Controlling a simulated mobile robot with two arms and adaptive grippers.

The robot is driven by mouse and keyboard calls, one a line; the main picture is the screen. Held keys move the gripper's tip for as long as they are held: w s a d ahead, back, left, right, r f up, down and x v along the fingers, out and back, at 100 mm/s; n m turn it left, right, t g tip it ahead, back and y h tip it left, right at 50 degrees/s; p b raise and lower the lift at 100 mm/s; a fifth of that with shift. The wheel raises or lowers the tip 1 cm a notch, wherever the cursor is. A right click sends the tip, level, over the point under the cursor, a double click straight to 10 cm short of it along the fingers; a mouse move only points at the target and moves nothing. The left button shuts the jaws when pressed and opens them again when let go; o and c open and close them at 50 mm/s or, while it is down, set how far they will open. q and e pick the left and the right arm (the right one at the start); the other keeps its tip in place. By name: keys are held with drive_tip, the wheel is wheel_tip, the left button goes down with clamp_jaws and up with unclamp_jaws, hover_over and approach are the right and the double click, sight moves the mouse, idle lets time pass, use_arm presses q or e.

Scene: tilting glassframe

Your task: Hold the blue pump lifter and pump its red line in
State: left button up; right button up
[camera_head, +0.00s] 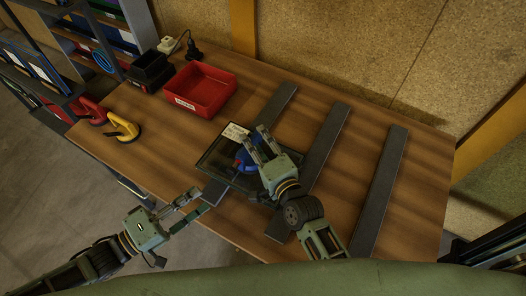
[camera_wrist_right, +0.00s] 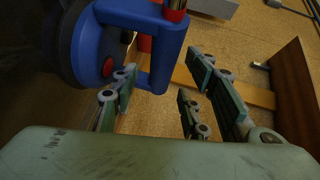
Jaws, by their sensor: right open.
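The blue pump lifter (camera_head: 243,160) sits on the dark-framed glass pane (camera_head: 212,155) on the table. In the right wrist view its blue handle (camera_wrist_right: 165,62) is close up, with red and metal parts at the top and the dark suction pad at the left. My right gripper (camera_head: 256,138) is open over the lifter. In the wrist view, its fingers (camera_wrist_right: 160,90) stand on either side of the handle's bar, with gaps visible. My left gripper (camera_head: 203,200) is open and empty at the pane's near left corner, beside a dark bar's end.
Several dark bars (camera_head: 378,193) lie across the wooden table (camera_head: 420,150). A red bin (camera_head: 205,88), a black bin (camera_head: 150,70), a yellow suction lifter (camera_head: 122,128) and a red one (camera_head: 90,110) stand further left. Shelves stand at the far left.

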drive_tip(key=shift+w+a, duration=0.1)
drive_tip(key=shift+w, duration=0.15)
clamp_jaws()
idle(0.3)
